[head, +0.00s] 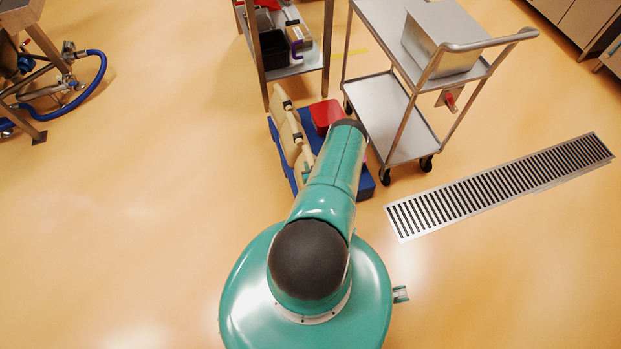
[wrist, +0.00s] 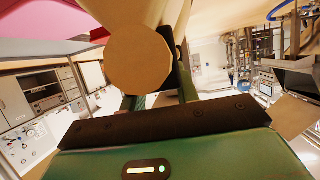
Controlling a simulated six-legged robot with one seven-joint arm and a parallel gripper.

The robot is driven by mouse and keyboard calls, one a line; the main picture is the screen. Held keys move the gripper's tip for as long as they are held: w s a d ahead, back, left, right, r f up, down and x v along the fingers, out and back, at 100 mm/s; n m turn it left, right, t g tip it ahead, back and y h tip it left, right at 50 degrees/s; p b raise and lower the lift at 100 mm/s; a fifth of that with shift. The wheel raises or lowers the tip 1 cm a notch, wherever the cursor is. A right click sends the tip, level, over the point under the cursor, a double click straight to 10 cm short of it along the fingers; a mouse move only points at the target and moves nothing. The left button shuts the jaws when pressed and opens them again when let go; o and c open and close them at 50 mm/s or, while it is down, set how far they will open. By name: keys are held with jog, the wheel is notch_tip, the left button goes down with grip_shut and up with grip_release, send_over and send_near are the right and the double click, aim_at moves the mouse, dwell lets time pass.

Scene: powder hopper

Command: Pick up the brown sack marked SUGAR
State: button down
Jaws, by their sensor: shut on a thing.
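In the wrist view my gripper (wrist: 157,80) is shut on a tan-brown thing (wrist: 138,60), its blunt, many-sided end turned to the camera. I take it for the sack, but no SUGAR marking can be read. It fills the space between the fingers and runs up out of the picture. In the head view my arm hides most of the gripper. Tan shapes (head: 287,128) show just left of the arm, above a blue base (head: 284,163); I cannot tell which one is held.
A red thing (head: 325,115) lies beyond my arm. A steel trolley (head: 388,112) carrying a metal box (head: 438,48) stands right of it. A shelf rack (head: 296,68) stands behind. A floor drain (head: 500,187) lies right.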

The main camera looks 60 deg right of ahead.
jog(key=shift+d+r, duration=0.15)
jog(key=shift+d, duration=0.05)
jog(key=shift+r, duration=0.1)
